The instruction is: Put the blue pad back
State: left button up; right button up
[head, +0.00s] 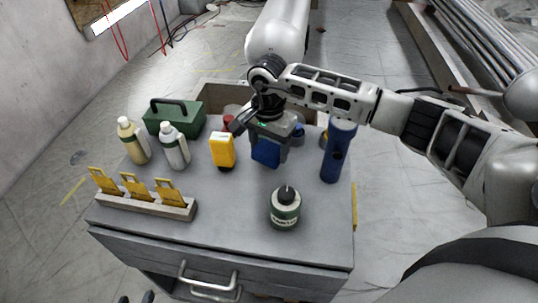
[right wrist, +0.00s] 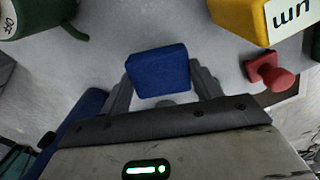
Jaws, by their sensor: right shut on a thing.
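The blue pad (head: 266,152) is a small dark blue block over the grey cabinet top. It also shows in the right wrist view (right wrist: 158,72), between the two fingers of my right gripper (right wrist: 160,90). My right gripper (head: 268,143) is shut on it, near the middle of the top. Whether the pad touches the surface is hard to tell. Two dark tips of my left gripper (head: 135,297) show apart at the bottom edge, below the cabinet front, with nothing seen between them.
A yellow device (head: 223,150) stands left of the pad and a blue cylinder (head: 338,150) right. Two bottles, a green toolbox (head: 175,117) and a rack with yellow tags (head: 145,206) are left. The front centre is clear.

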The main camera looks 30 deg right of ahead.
aim_at(269, 151)
jog(key=f, duration=0.3)
jog(key=shift+s+a+f, duration=0.1)
jog(key=shift+s+f, duration=0.15)
jog(key=o, duration=0.9)
notch_tip(269, 151, up, 12)
